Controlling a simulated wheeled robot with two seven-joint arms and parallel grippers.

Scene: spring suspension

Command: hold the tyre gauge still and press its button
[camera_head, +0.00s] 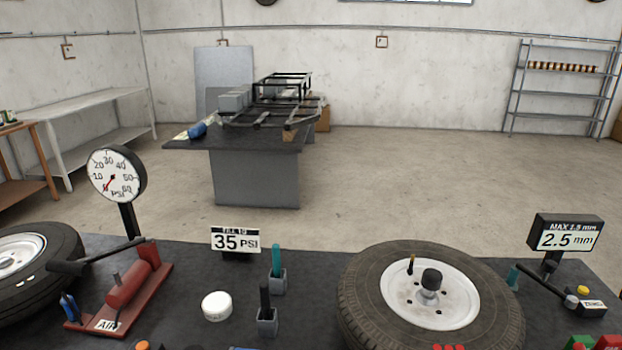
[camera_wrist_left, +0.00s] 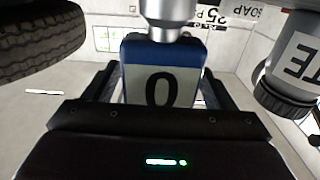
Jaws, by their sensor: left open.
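In the left wrist view, a blue-framed device with a pale display reading 0 (camera_wrist_left: 160,88), which looks like the tyre gauge, is between the fingers of my left gripper (camera_wrist_left: 158,72). The gripper is open, with one dark finger on each side of the device; I cannot tell whether they touch it. A silver cylinder (camera_wrist_left: 170,12) stands above the device's top edge. No button can be made out on it. In the head view neither gripper shows, and I cannot pick out the gauge for certain.
A mounted wheel (camera_head: 345,305) lies at right on the dark bench, another tyre (camera_head: 62,240) at left. Between them are a red pump (camera_head: 130,285) with a round dial (camera_head: 117,174), a 35 PSI sign (camera_head: 235,240) and a white round lid (camera_head: 216,306). A 2.5 mm display (camera_head: 566,236) stands right.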

